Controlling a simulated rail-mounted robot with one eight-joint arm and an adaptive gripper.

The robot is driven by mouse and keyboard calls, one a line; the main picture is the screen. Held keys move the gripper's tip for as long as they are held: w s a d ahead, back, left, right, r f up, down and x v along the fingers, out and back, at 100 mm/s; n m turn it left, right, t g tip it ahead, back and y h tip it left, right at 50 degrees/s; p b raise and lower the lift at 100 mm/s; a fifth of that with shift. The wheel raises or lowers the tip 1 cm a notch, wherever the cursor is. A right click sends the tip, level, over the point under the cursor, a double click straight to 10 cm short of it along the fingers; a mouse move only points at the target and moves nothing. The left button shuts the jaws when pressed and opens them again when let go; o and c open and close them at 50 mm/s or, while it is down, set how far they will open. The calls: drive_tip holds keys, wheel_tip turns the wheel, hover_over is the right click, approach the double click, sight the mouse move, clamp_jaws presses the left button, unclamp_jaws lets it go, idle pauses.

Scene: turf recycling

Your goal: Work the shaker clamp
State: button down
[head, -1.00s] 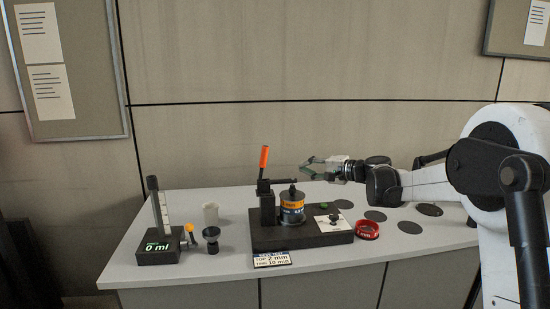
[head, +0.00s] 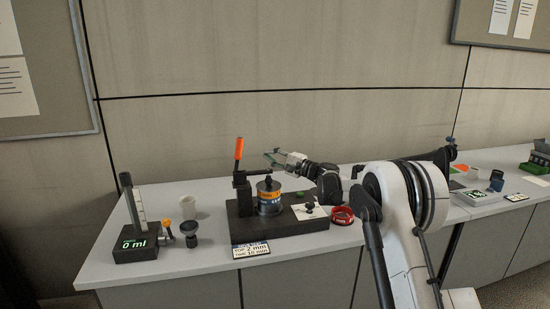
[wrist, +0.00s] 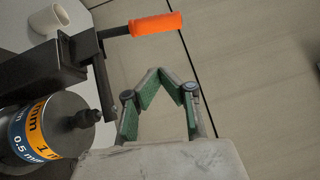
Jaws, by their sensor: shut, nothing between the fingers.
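The shaker clamp has an orange handle (head: 239,148), standing nearly upright on a black post on the shaker base (head: 290,226). Its black arm (head: 258,173) reaches over the sieve stack (head: 269,198), which has blue and orange bands. The orange handle also shows in the wrist view (wrist: 155,24), along with the stack (wrist: 45,135) and its black top knob. My gripper (head: 271,157) is shut and empty, to the right of the handle at about its height and apart from it. In the wrist view my gripper (wrist: 168,80) shows green pads, with the handle beyond its tips.
A card (head: 251,250) reads 2 mm and 10 min. A red ring (head: 342,216) lies right of the base. Another counter continues at far right.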

sight(239, 157)
drive_tip(key=w+a+r, duration=0.1)
drive_tip(key=a, duration=0.7)
drive_tip(key=shift+w+r+p, duration=0.15)
drive_tip(key=shift+w+p, duration=0.15)
drive_tip(key=shift+p, duration=0.05)
drive_tip(key=shift+d+r, duration=0.1)
drive_tip(key=shift+d, duration=0.05)
